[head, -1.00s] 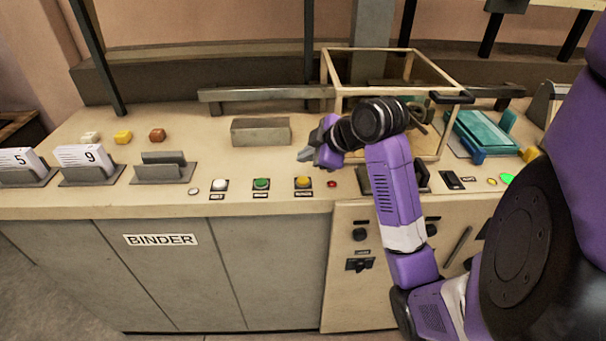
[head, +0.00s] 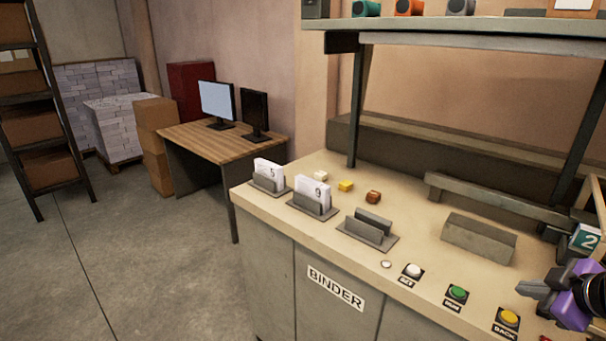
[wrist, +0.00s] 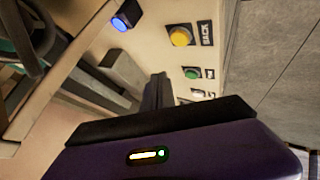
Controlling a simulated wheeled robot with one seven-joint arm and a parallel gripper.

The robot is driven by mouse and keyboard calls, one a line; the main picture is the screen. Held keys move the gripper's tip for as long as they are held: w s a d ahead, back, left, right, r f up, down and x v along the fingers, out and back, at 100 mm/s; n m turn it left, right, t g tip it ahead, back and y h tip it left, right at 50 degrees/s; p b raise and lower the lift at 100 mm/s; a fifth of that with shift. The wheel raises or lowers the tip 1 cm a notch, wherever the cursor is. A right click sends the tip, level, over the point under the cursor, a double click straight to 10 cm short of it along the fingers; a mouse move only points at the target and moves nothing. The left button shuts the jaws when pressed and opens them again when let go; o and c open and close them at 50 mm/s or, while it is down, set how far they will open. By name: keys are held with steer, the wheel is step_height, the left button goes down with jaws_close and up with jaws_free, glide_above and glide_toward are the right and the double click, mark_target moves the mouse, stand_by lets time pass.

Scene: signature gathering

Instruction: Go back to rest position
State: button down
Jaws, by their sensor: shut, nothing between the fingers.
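My gripper (head: 538,298) is at the right edge of the head view, above the binder counter (head: 335,225) near its front edge. It is shut and holds nothing. Its purple wrist is cut off by the picture edge. In the wrist view the gripper's dark body fills the bottom, and the shut fingers (wrist: 155,92) point at the counter. The yellow BACK button (wrist: 180,36) and the green RUN button (wrist: 191,74) show beyond, apart from the fingers.
Card holders with cards 5 (head: 270,175) and 9 (head: 315,195) stand at the counter's left, beside an empty holder (head: 370,227). A grey block (head: 478,240) lies further right. A desk with monitors (head: 218,102) and a shelf rack (head: 45,125) stand behind open floor at left.

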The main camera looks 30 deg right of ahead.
steer(key=w+d+r+m+t+h, duration=0.35)
steer(key=r+m+h, duration=0.2)
steer(key=r, duration=0.35)
steer(key=s+a+f+m+t+h, duration=0.15)
steer(key=a+f+m, duration=0.25)
steer(key=a, duration=0.8)
steer(key=s+a+f+m+t, duration=0.25)
steer(key=a+f, duration=0.25)
steer(key=a, duration=0.7)
steer(key=s+a+f+n+y, duration=0.4)
steer(key=s+a, duration=0.3)
steer(key=a, duration=0.2)
steer(key=s+a+f+n+y+b, duration=0.1)
steer(key=s+a+f+n+y, duration=0.3)
steer(key=s+a+y, duration=0.3)
steer(key=shift+s+a+f+g, duration=0.4)
steer(key=shift+s+a, duration=0.35)
steer(key=shift+a, duration=0.3)
steer(key=shift+r, duration=0.1)
